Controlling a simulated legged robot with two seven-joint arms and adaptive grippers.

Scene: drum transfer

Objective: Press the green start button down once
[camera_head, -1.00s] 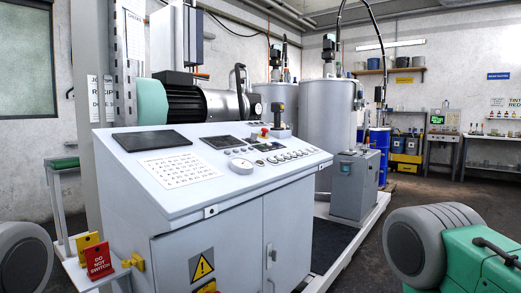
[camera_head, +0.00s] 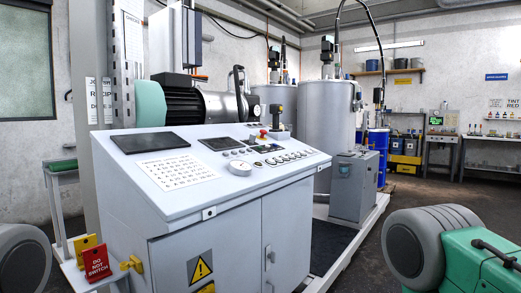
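A white control console (camera_head: 225,215) with a sloped top stands in front of me. Its panel carries a row of small round buttons (camera_head: 287,157), which look pale. I cannot pick out a green start button among them at this size. A red knob on a yellow base (camera_head: 262,134) sits near the panel's back edge, beside a dark joystick-like control (camera_head: 276,118). Neither of my grippers is in view. Only rounded grey and green parts, which look like my own body, show at the lower left and lower right.
Dark floor is open at the right.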

